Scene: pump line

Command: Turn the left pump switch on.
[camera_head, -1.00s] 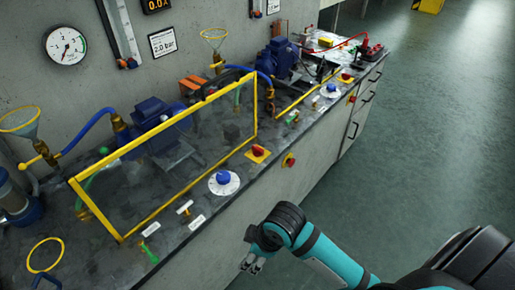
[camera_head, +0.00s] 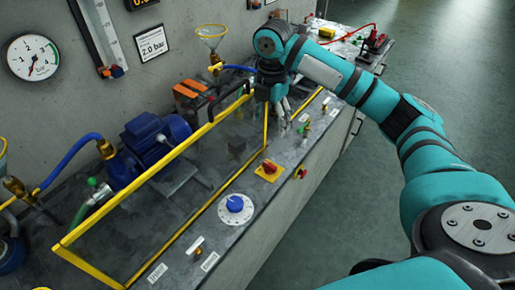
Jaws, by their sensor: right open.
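The left pump switch (camera_head: 269,169) is a red knob on a yellow plate on the bench top, near the front edge. Its exact turn position is too small to tell. The left pump (camera_head: 158,140) is blue and sits behind a yellow-framed guard (camera_head: 160,190). My right gripper (camera_head: 285,124) is open and empty and points down, above and behind the switch near the guard's right end. It is apart from the switch. My left gripper is not in view.
A blue dial (camera_head: 235,204) on a white disc is left of the switch. My right arm hides much of the right pump's area. The floor on the right is clear.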

